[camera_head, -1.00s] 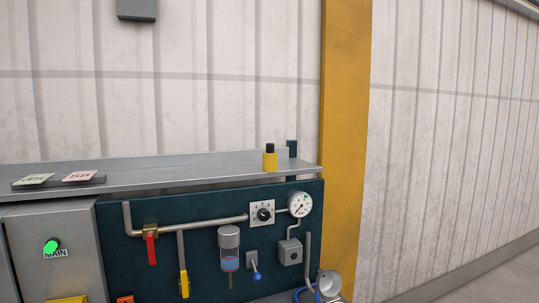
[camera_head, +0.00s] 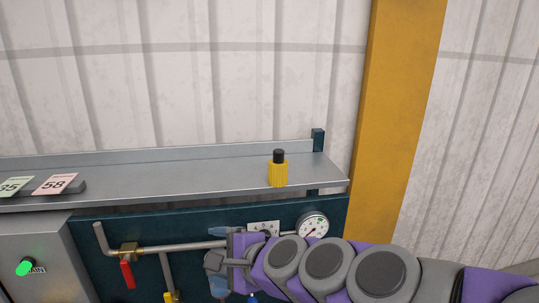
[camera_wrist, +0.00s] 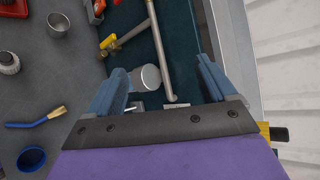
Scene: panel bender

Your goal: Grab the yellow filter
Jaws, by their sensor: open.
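The yellow filter (camera_head: 278,174), a small yellow cylinder with a black cap, stands upright on the grey metal shelf (camera_head: 200,178) near its right end. In the wrist view the filter (camera_wrist: 264,131) shows partly at the right edge of my gripper's body, outside the fingers. My gripper (camera_head: 214,259) is in front of the dark panel, below the shelf and left of the filter in the head view. Its two blue fingers stand apart and hold nothing in the wrist view (camera_wrist: 164,82). A clear-and-grey cup-like part of the panel (camera_wrist: 150,78) shows between them.
The panel bears pipes, a red-handled valve (camera_head: 127,272) and a gauge (camera_head: 313,227), all close to my arm. Number cards (camera_head: 54,184) lie at the shelf's left. A yellow post (camera_head: 398,120) stands right of the shelf. Space around the filter is clear.

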